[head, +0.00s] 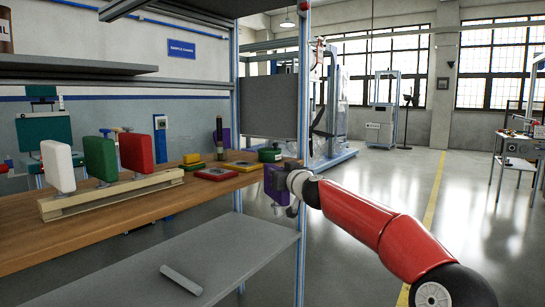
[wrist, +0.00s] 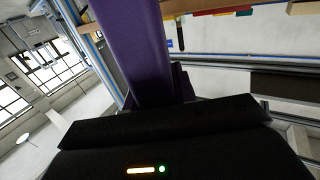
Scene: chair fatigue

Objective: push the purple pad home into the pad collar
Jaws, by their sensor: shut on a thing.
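A purple pad (head: 272,184) is in my gripper (head: 282,182), just off the right end of the wooden bench in the head view. In the wrist view the purple pad (wrist: 140,45) stands up out of the dark jaws (wrist: 158,102), which are shut on its near end. The far end of the pad runs out of the top of the wrist view. I cannot make out the pad collar for certain in either view, nor whether the pad touches anything besides the jaws.
White (head: 58,167), green (head: 100,158) and red (head: 137,152) pads stand on a wooden rack (head: 110,197). A red block (head: 215,174) and a green round piece (head: 270,154) lie on the bench. A metal post (head: 303,120) stands close to my gripper. Open floor lies right.

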